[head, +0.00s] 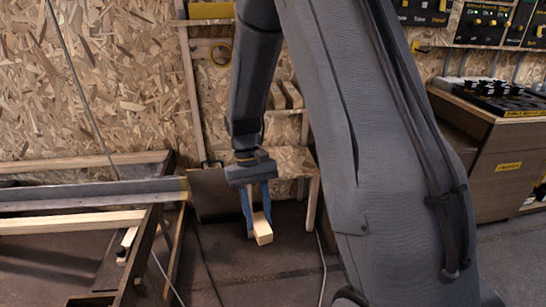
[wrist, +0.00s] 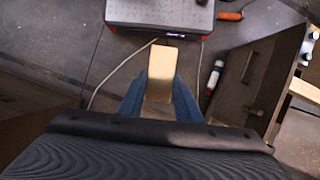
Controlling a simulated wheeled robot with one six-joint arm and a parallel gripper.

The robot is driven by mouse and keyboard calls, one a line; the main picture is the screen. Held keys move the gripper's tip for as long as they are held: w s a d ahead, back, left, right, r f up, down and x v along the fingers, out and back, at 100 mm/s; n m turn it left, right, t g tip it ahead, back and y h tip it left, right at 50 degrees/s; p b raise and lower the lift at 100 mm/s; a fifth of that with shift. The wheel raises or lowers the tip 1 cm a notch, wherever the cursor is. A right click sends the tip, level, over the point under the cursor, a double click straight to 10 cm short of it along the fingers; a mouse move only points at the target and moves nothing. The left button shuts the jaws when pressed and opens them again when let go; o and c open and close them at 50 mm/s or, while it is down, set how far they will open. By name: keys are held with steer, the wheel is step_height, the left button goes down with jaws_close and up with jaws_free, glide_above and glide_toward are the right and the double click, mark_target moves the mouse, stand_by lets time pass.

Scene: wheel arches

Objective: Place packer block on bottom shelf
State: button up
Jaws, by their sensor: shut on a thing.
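A pale wooden packer block (head: 263,232) is held between the blue fingers of my gripper (head: 257,208), which points down in the head view. The block also shows in the wrist view (wrist: 161,72), between the two fingertips and extending beyond them. The block is in the air above the dark floor, in front of a wooden shelf rack at the wall. A low shelf board (head: 292,160) of that rack shows behind my gripper. My arm hides part of the rack.
Wooden blocks (head: 290,95) lie on a higher shelf. A metal beam and timber trestle (head: 90,190) stand at left, and a cabinet (head: 480,160) at right. The wrist view shows a grey case (wrist: 160,12), a white cable and a dark panel (wrist: 255,80).

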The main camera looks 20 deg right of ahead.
steer(key=w+d+f+m+t+y+b, duration=0.1)
steer(key=w+d+f+m+y+b, duration=0.25)
steer(key=w+f+m+b, duration=0.35)
steer(key=m+t+h+b, duration=0.5)
steer(key=m+t+b, duration=0.3)
steer(key=m+b, duration=2.15)
glide_toward(280, 167)
steer(key=f+p, duration=0.1)
steer(key=s+f+m, duration=0.1)
steer(key=s+f+m+p, duration=0.1)
steer(key=f, duration=0.1)
steer(key=shift+s+a+p, duration=0.1)
steer(key=shift+a+p, duration=0.2)
steer(key=shift+a, duration=0.05)
steer(key=shift+w+d, duration=0.2)
steer(key=shift+w, duration=0.5)
steer(key=shift+w+d, duration=0.25)
steer(key=shift+w, duration=0.5)
steer(key=shift+w+d, duration=0.2)
steer(key=shift+w, duration=0.5)
steer(key=shift+f, duration=0.1)
steer(key=o, duration=1.1)
steer(key=shift+c, duration=0.2)
